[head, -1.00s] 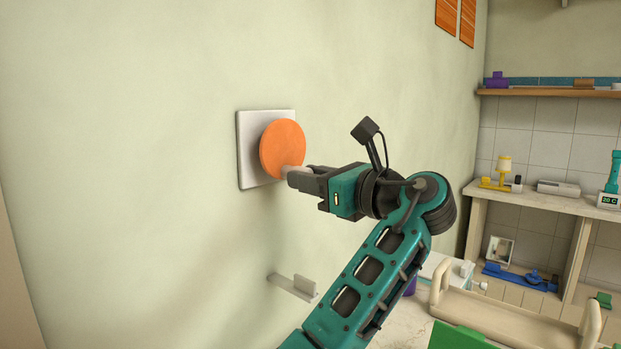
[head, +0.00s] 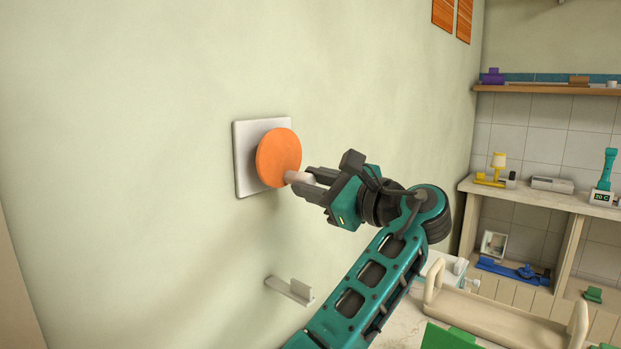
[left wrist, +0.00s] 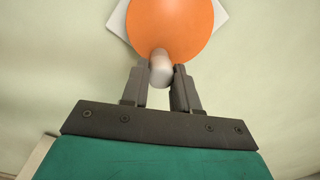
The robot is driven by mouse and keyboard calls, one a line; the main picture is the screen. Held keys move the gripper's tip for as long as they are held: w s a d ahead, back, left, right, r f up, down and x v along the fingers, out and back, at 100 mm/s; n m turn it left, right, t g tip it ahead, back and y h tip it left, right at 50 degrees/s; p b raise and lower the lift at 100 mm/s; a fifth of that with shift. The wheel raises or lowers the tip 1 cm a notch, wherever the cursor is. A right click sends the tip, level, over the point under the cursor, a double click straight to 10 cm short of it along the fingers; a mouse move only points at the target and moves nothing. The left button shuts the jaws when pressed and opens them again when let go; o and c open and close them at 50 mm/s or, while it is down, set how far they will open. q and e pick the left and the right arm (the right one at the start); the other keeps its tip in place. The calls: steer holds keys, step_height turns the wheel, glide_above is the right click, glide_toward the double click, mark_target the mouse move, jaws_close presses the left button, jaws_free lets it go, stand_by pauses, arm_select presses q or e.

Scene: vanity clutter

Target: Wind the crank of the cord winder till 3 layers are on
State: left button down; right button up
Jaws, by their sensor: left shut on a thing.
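The cord winder is an orange disc (head: 276,157) on a white square plate (head: 244,172) fixed to the wall. It also shows at the top of the left wrist view (left wrist: 172,24). Its pale crank knob (head: 298,178) sticks out at the disc's lower right. My left gripper (head: 309,179) is shut on this knob, with one finger on each side of it; the knob shows between the fingers in the left wrist view (left wrist: 161,72). No cord or layers can be made out. My right gripper is not in view.
A small grey wall bracket (head: 290,291) sits below the winder. A cream tray with raised handles (head: 500,312) and a green item (head: 450,338) lie at the lower right. Shelves (head: 560,200) with small objects stand at the right. The wall around the winder is clear.

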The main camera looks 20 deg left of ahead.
arm_select(q)
steer(key=shift+w+d+r+n, duration=0.15)
steer(key=shift+w+n, duration=0.1)
steer(key=shift+n, duration=0.65)
steer(key=c, duration=0.8)
jaws_free()
steer(key=shift+c, duration=0.2)
steer(key=v, duration=1.2)
steer(key=shift+d, duration=0.4)
steer(key=shift+s, duration=0.1)
